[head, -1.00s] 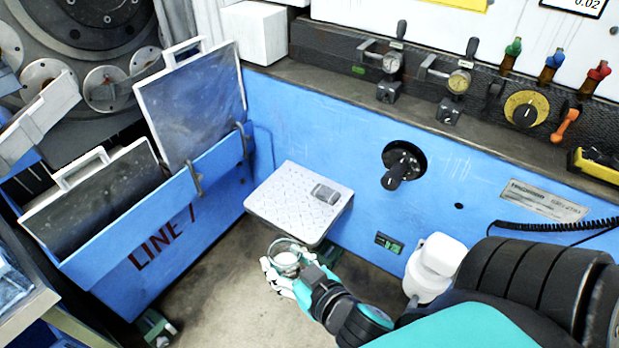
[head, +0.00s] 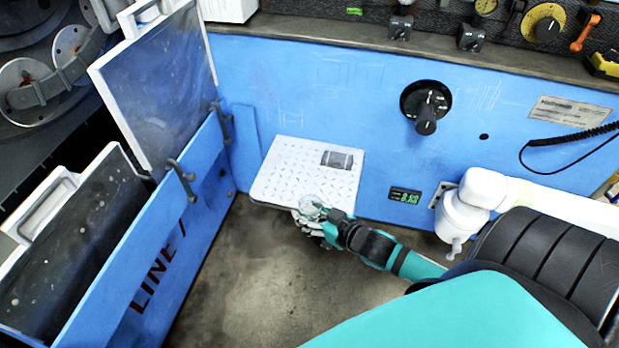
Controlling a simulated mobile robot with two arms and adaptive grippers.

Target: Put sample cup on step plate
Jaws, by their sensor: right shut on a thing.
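The step plate (head: 298,165) is a white, diamond-patterned shelf standing out from the blue machine wall, near the middle of the head view. My right gripper (head: 312,215) is at the plate's front edge, shut on the sample cup (head: 311,204), a small clear round cup. In the picture the cup overlaps the plate's front edge. I cannot tell whether it touches the plate. The gripper's fingers partly hide the cup. My left gripper is out of view.
A small grey block (head: 337,160) sits at the plate's back right. A black rotary knob (head: 426,107) and a white jointed fixture (head: 466,205) are on the wall to the right. A blue LINE rack (head: 150,250) with panels stands left. Most of the plate is bare.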

